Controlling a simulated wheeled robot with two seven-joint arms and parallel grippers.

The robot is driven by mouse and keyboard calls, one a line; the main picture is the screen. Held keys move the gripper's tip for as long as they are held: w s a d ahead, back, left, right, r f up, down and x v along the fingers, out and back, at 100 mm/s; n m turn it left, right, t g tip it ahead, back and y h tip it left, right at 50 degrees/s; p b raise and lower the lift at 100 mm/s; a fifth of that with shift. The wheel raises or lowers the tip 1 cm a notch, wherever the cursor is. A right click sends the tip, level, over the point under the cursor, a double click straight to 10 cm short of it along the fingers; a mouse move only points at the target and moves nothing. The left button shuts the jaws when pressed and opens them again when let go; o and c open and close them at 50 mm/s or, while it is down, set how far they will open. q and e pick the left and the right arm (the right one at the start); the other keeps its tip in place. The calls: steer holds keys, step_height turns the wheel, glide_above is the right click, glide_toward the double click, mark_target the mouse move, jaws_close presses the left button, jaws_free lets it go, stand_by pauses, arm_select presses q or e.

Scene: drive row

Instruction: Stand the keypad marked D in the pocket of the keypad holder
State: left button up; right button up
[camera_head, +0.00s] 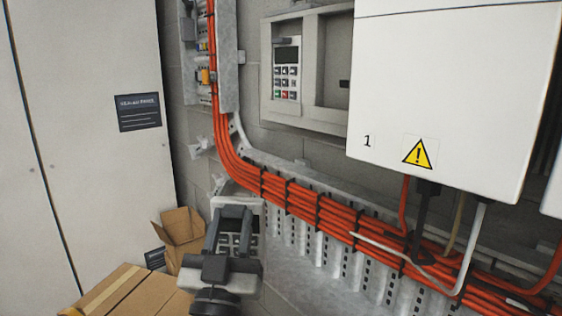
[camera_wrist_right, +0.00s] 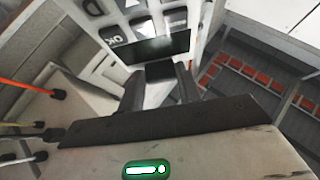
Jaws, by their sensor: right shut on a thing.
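A light grey keypad (camera_head: 256,214) with a dark display and several buttons is held tilted in my right gripper (camera_head: 231,236), low in the head view in front of the orange cables. In the right wrist view the keypad (camera_wrist_right: 170,26) shows a letter D, an OK key and its dark screen, with the fingers (camera_wrist_right: 160,86) shut on its end. The keypad holder (camera_head: 312,119) is a grey wall frame at top centre, above and right of the gripper. Another keypad (camera_head: 287,73) stands in its left part. The part beside it looks empty; its right end is hidden by a white cabinet. My left gripper is out of view.
The white cabinet (camera_head: 440,90), marked 1 with a warning sign, juts out right of the holder. Orange cables (camera_head: 300,197) run on a perforated tray below. Cardboard boxes (camera_head: 130,293) stand lower left, by a tall pale cabinet (camera_head: 90,180).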

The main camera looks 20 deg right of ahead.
steer(key=w+d+r+m+g+h+b, duration=0.1)
steer(key=d+r+m+g+h, duration=0.3)
steer(key=r, duration=0.6)
steer(key=w+d+r+m+g+h+b, duration=0.1)
steer(key=d+r+m+g+h, duration=0.25)
steer(key=r, duration=0.65)
steer(key=w+d+r+m+g+h+b, duration=0.1)
steer(key=d+r+g+h, duration=0.2)
steer(key=r+g+h, duration=0.5)
arm_select(q)
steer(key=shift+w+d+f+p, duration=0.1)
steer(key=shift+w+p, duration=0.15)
steer(key=shift+p, duration=0.55)
arm_select(e)
steer(key=d+r+y, duration=0.1)
steer(key=d, duration=0.1)
steer(key=w+d+t+y, duration=0.1)
steer(key=d, duration=0.1)
steer(key=w+d+r+y, duration=0.1)
steer(key=d, duration=0.1)
steer(key=shift+w+d+r+t, duration=0.1)
steer(key=shift+d+r+t, duration=0.05)
steer(key=shift+r+t, duration=0.2)
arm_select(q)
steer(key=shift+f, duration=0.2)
arm_select(e)
steer(key=shift+f, duration=0.1)
